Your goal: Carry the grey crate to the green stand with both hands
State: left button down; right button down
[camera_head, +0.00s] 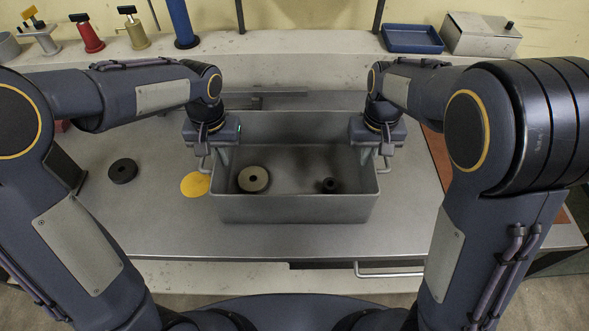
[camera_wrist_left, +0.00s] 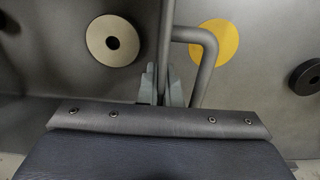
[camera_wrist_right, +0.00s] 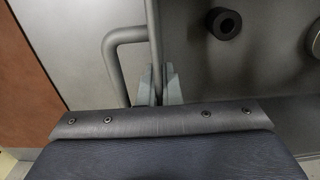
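The grey crate (camera_head: 300,208) sits on the grey bench in front of me, with a bar handle at each end. A pale ring (camera_head: 253,179) and a small dark ring (camera_head: 329,185) lie inside it. My left gripper (camera_head: 208,160) is at the crate's left end; in the left wrist view its fingers (camera_wrist_left: 162,88) close on the end wall's rim beside the handle. My right gripper (camera_head: 382,160) is at the right end, its fingers (camera_wrist_right: 161,85) likewise around the rim. I cannot clearly identify a green stand; a dark greenish surface (camera_head: 565,262) shows at the lower right.
A yellow disc (camera_head: 195,184) lies just left of the crate, and a black ring (camera_head: 123,171) farther left. A reddish-brown panel (camera_head: 437,152) is right of the crate. A blue tray (camera_head: 412,39) and a pale box (camera_head: 480,35) stand on the back ledge.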

pick_arm(q)
jog(key=shift+w+r, duration=0.1)
jog(key=shift+r, duration=0.1)
pick_arm(e)
jog(key=shift+r, duration=0.2)
